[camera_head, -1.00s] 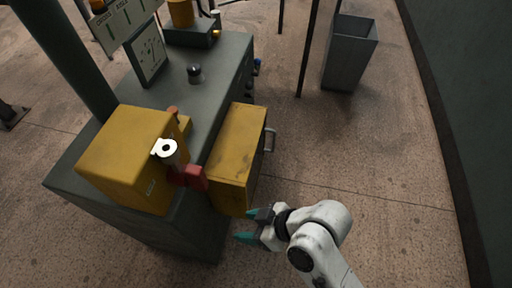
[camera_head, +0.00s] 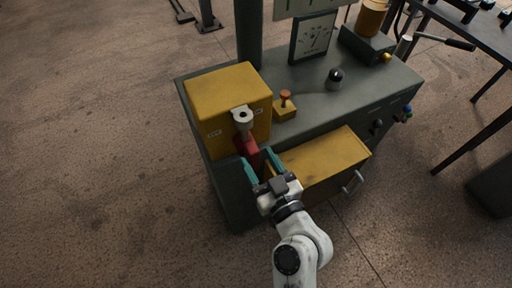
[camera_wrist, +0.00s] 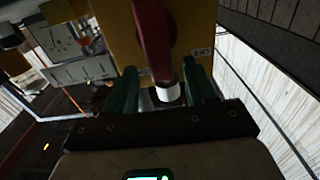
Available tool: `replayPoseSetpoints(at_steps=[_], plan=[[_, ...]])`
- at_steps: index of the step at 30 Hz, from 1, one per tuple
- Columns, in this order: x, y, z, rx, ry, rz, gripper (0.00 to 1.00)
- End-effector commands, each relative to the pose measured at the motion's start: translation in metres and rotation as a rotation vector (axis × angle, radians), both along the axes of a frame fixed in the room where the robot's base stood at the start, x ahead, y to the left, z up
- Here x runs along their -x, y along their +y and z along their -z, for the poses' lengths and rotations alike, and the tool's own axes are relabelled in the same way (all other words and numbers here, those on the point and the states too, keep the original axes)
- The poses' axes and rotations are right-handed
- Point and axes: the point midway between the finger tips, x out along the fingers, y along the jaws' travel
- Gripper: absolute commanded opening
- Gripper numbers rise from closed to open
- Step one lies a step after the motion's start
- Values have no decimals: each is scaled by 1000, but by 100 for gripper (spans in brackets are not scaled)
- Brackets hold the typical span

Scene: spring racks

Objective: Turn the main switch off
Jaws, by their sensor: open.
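The main switch is a yellow box (camera_head: 226,92) on the left end of the grey cabinet. A grey hub (camera_head: 242,117) and a red lever (camera_head: 247,147) are on its front. My gripper (camera_head: 259,166) is open at the red lever, with its teal fingers on either side of the lever's lower end. In the wrist view the red lever (camera_wrist: 153,35) comes down toward the space between the fingers (camera_wrist: 162,88). A pale cylindrical piece (camera_wrist: 168,93) shows there. An "OFF" label (camera_wrist: 201,52) is to the right of the lever. Contact cannot be told.
A yellow drawer-like box with a handle (camera_head: 322,161) juts from the cabinet, close to the right of my gripper. On the grey cabinet top (camera_head: 305,92) are an orange-topped knob (camera_head: 286,98), a black knob (camera_head: 335,78) and a gauge (camera_head: 314,37). The floor to the left is clear.

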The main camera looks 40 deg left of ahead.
Motion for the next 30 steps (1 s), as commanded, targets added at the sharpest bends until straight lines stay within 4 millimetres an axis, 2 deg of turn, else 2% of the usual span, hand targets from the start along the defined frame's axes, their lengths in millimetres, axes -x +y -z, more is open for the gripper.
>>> replayPoseSetpoints(at_steps=[3,7,18,30], plan=[[-7,16,-2,0,-1,-1,55],[-11,26,-1,0,0,-1,55],[-12,30,0,1,0,0,55],[-12,29,2,3,2,0,17]])
